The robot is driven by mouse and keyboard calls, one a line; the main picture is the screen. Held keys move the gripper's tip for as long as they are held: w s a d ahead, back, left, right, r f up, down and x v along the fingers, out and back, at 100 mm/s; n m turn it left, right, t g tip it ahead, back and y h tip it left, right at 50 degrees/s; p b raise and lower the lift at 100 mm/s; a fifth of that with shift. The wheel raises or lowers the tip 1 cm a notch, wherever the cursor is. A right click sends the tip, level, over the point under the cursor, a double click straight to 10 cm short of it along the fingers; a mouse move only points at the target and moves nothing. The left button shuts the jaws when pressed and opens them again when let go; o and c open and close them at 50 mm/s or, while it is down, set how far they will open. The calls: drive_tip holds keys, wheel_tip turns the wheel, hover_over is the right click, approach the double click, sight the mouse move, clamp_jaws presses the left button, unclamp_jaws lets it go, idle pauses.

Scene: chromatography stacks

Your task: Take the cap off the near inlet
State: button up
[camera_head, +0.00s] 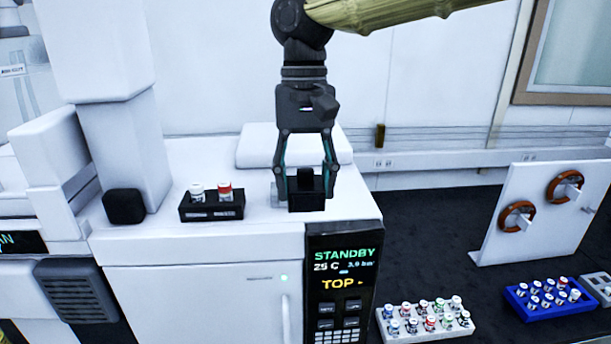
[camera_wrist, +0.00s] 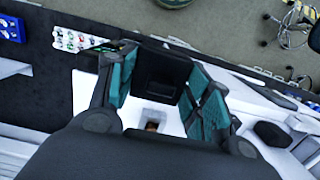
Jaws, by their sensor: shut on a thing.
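A black cap-like block (camera_head: 306,201) with a narrower top is at the front of the white instrument's top, above the display. My gripper (camera_head: 306,190) points down over it, with a finger on each side, shut on it. In the wrist view the black cap (camera_wrist: 162,72) shows between the teal finger pads of my gripper (camera_wrist: 165,85). A small brownish round spot in a pale recess (camera_wrist: 152,126) shows beside it. The inlet under the cap is hidden in the head view. I cannot tell whether the cap is seated or lifted.
A black holder (camera_head: 212,213) with two vials, white-capped and red-capped, stands left of my gripper. The instrument's display (camera_head: 343,260) reads STANDBY and TOP. A white vial rack (camera_head: 425,336), a blue rack (camera_head: 545,312) and a white panel with two orange rings (camera_head: 538,230) stand at right.

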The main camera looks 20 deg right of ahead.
sight(305, 169)
drive_tip(key=shift+r+p, duration=1.05)
drive_tip(key=shift+p, duration=0.3)
drive_tip(key=shift+r+p, duration=1.1)
drive_tip(key=shift+p, duration=0.25)
